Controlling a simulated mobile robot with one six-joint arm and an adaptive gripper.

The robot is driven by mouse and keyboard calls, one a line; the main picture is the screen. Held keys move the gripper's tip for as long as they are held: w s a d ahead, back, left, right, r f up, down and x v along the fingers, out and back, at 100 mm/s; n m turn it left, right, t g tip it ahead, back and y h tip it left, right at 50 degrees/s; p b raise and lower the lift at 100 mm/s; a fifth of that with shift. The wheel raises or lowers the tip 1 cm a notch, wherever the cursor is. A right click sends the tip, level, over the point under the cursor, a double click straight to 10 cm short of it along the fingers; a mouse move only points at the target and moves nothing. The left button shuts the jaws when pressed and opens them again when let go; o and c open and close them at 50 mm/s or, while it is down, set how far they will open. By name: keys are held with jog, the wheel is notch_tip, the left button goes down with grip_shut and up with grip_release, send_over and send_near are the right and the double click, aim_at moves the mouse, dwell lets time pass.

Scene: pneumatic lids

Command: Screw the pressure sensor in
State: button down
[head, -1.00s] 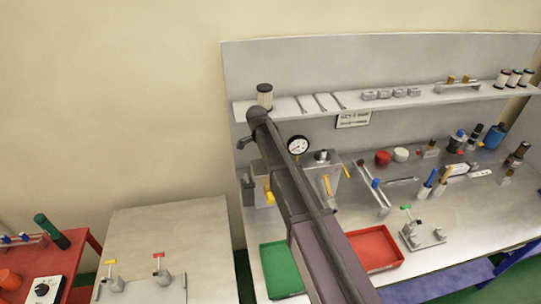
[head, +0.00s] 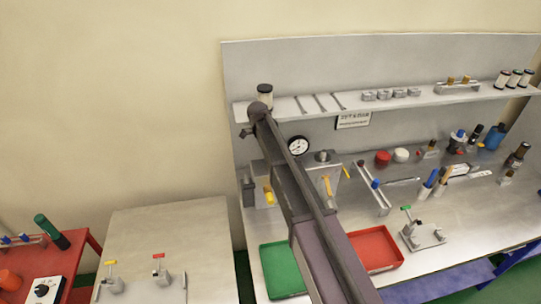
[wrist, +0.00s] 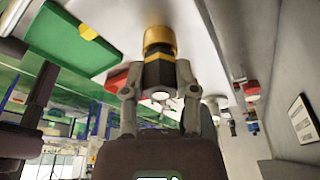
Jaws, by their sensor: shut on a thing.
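In the wrist view my gripper (wrist: 160,84) is shut on the pressure sensor (wrist: 158,74), a black cylinder with a yellow band and a brass end. The fingers grip it from both sides, and the brass end points away from my palm. I cannot tell whether the brass end touches anything. In the head view my arm hides the gripper and the sensor. A grey box (head: 325,158) with yellow levers and a round white gauge (head: 298,146) stands on the bench, partly behind my arm. No threaded port can be made out.
A green tray (head: 268,255) and a red tray (head: 398,263) lie at the bench front. A shelf (head: 420,98) with small parts runs along the back panel. Bottles and tools stand at the right. A clamp fixture (head: 424,238) is beside the red tray.

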jog(key=shift+w+m, duration=0.1)
jog(key=shift+m, duration=1.1)
jog(key=shift+r+m+g+y, duration=0.15)
jog(key=shift+m+g+y, duration=0.35)
jog(key=shift+m, duration=1.2)
jog(key=shift+c, duration=1)
grip_release()
jog(key=shift+c, duration=0.8)
